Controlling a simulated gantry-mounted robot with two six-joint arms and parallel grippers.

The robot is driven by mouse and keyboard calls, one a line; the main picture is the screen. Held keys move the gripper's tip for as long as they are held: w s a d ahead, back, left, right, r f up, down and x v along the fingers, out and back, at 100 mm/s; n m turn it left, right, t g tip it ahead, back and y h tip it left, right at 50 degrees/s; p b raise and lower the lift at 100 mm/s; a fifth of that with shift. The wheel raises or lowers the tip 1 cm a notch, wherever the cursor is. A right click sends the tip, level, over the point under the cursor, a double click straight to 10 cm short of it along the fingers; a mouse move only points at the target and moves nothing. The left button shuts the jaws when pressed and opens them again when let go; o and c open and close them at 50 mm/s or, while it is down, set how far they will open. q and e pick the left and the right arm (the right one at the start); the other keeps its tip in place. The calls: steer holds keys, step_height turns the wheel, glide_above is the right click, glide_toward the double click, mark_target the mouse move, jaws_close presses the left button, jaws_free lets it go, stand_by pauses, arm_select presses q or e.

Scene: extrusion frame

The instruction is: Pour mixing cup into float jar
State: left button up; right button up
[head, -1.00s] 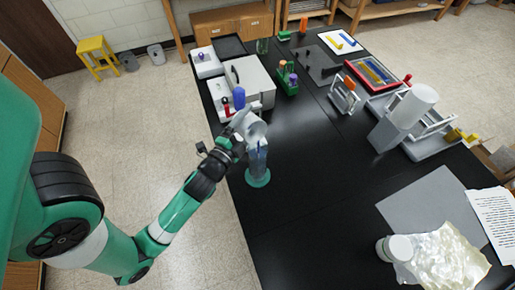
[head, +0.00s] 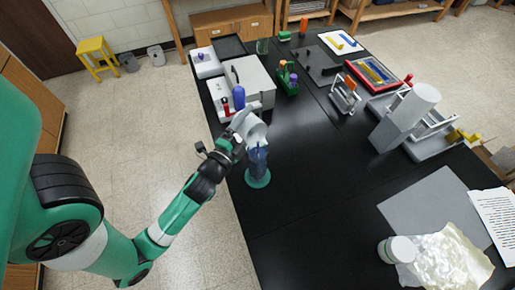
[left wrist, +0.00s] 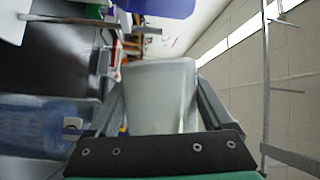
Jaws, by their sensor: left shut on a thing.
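My left gripper (head: 246,119) is shut on the whitish translucent mixing cup (head: 256,133). In the head view the cup is tilted, just above the mouth of the float jar. The float jar (head: 258,163) is a clear bluish upright cylinder on a round green base, standing near the table's left edge. In the left wrist view the cup (left wrist: 160,95) sits between the two fingers, and the bluish jar (left wrist: 35,125) lies to the left. I cannot tell whether liquid is flowing. My right gripper is not in view.
A grey-white machine (head: 249,80) and a blue-capped item (head: 239,97) stand behind the gripper. A green rack (head: 287,80) is farther back. A white-lidded jar (head: 397,250) and crumpled foil (head: 450,262) lie front right. The black tabletop right of the jar is clear.

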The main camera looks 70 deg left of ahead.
arm_select(q)
steer(key=shift+f, duration=0.1)
steer(key=shift+w+d+r+m+t+b, duration=0.1)
steer(key=shift+d+r+m+t+b, duration=0.15)
steer(key=shift+m, duration=0.4)
steer(key=shift+d+r+m+t+b, duration=0.1)
steer(key=shift+r+m+t+b, duration=0.25)
steer(key=shift+m, duration=0.3)
stand_by(0.5)
